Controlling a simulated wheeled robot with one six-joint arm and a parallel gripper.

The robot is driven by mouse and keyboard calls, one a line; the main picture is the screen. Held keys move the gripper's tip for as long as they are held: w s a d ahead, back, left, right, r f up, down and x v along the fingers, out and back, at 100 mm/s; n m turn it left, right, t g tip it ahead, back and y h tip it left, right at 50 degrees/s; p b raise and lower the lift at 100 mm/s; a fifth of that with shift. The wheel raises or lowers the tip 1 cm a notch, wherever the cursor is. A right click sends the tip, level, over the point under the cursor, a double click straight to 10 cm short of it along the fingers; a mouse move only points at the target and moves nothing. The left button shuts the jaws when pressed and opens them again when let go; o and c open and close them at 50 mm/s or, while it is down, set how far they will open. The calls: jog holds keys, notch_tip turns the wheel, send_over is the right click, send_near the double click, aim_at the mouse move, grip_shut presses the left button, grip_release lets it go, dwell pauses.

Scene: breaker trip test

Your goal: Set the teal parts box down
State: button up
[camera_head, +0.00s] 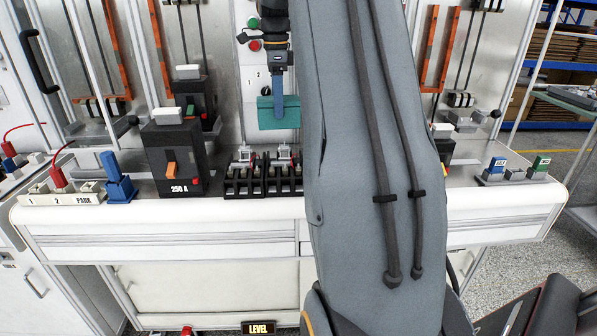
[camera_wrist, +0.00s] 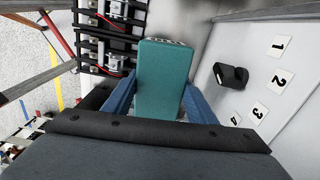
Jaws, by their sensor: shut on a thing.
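The teal parts box (camera_head: 279,112) is held up in front of the back panel, above the bench top, in the head view. In the wrist view the teal parts box (camera_wrist: 165,75) fills the middle, between two blue fingers. My gripper (camera_head: 278,98) is shut on it, with the fingers on its two sides. The wrist view shows my gripper (camera_wrist: 160,100) from behind, with the dark wrist body across the bottom. The underside of the box is hidden in both views.
Black terminal blocks (camera_head: 264,172) stand on the bench below the box. A black 250 A breaker (camera_head: 174,158) stands to their left. My arm hides the bench right of them. A black knob (camera_wrist: 231,75) and numbered labels (camera_wrist: 280,80) are on the panel.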

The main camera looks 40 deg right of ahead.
jog(key=shift+w+f+m, duration=0.25)
jog(key=shift+f+m, duration=0.05)
jog(key=shift+f, duration=0.1)
notch_tip(320, 180, down, 10)
jog(key=shift+p, duration=1.25)
jog(key=shift+f, duration=0.15)
jog(key=o, duration=1)
